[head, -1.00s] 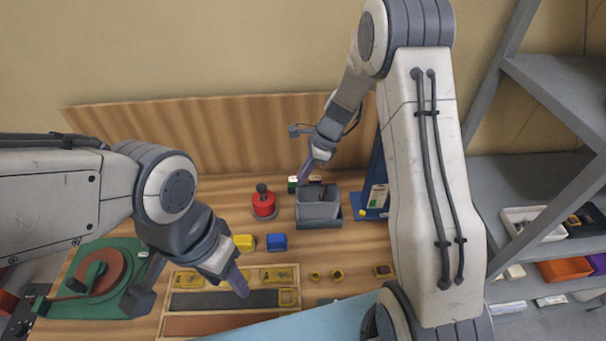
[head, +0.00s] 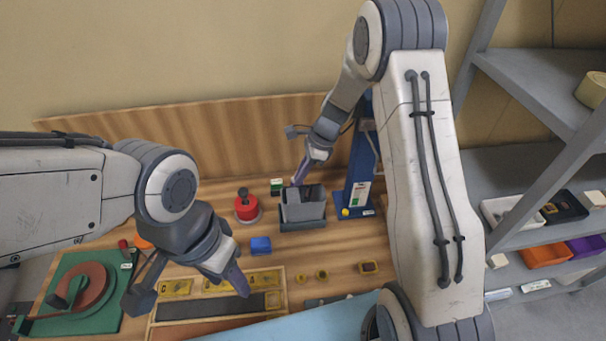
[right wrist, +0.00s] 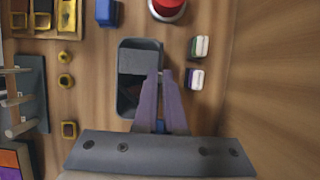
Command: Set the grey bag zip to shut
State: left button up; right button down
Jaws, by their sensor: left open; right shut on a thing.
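The grey bag (head: 302,212) is an open-topped box shape standing in a dark tray (head: 303,225) at the back of the bench. Its opening shows dark at the right in the head view. In the right wrist view a lighter grey panel of the bag (right wrist: 136,62) lies beside a dark part. My right gripper (head: 298,183) is at the bag's top back edge; its fingers (right wrist: 161,73) are nearly together on the zip pull, which they hide. My left gripper (head: 243,290) is open and empty over the front of the bench, well away from the bag.
A red round object (head: 246,209) stands left of the bag and a blue block (head: 261,246) in front-left. A blue stand (head: 358,190) rises close on the right. Small green-and-white (right wrist: 201,46) and purple-and-white (right wrist: 195,79) blocks lie near the bag.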

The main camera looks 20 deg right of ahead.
jog(key=shift+d, duration=0.15)
jog(key=c, duration=1)
grip_release()
